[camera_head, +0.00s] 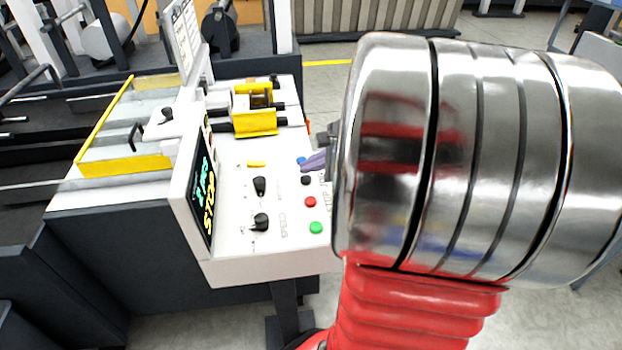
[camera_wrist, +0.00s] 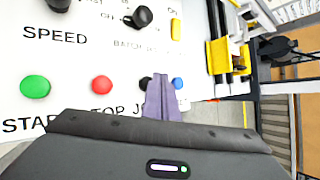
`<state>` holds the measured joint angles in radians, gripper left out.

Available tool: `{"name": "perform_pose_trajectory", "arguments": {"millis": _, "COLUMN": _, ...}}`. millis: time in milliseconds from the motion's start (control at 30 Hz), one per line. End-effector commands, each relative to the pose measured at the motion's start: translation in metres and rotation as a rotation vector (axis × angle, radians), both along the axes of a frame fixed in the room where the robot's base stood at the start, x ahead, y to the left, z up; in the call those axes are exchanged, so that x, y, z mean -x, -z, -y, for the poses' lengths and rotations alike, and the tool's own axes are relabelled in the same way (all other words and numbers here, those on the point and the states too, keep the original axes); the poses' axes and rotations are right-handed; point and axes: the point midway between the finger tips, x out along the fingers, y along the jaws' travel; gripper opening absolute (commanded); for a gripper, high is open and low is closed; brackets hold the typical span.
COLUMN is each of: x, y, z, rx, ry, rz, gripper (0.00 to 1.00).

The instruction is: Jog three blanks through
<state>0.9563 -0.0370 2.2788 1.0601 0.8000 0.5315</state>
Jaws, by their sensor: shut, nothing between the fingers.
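The control panel (camera_head: 275,245) has a column of buttons: blue (camera_head: 301,160), black (camera_head: 306,180), red (camera_head: 310,202) and green (camera_head: 316,228). In the wrist view the green button (camera_wrist: 35,87) is above START, the red (camera_wrist: 102,85) above a partly hidden STOP, and a label beginning with J is partly covered. My gripper (camera_head: 308,165) has its purple fingers shut and empty over the panel. In the wrist view the fingertips (camera_wrist: 160,78) lie between the black button (camera_wrist: 145,83) and the blue button (camera_wrist: 178,83); contact cannot be told. No blanks are clearly visible.
A tilted screen (camera_head: 203,195) at the panel's left shows STOP and a pcs line, its digit unclear. Black knobs (camera_head: 260,186) and a yellow switch (camera_head: 257,163) rise from the panel. A yellow bracket assembly (camera_head: 256,122) stands behind. Dark rails run at the left.

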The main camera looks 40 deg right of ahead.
Motion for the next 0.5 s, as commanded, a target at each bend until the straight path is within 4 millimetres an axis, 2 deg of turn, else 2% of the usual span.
{"name": "perform_pose_trajectory", "arguments": {"millis": 167, "x": 0.000, "y": -0.002, "z": 0.000, "rx": 0.000, "ry": 0.001, "rz": 0.001, "gripper": 0.00}}
{"name": "perform_pose_trajectory", "arguments": {"millis": 500, "x": 0.000, "y": -0.024, "z": 0.000, "rx": 0.002, "ry": 0.000, "rz": 0.002, "gripper": 0.00}}
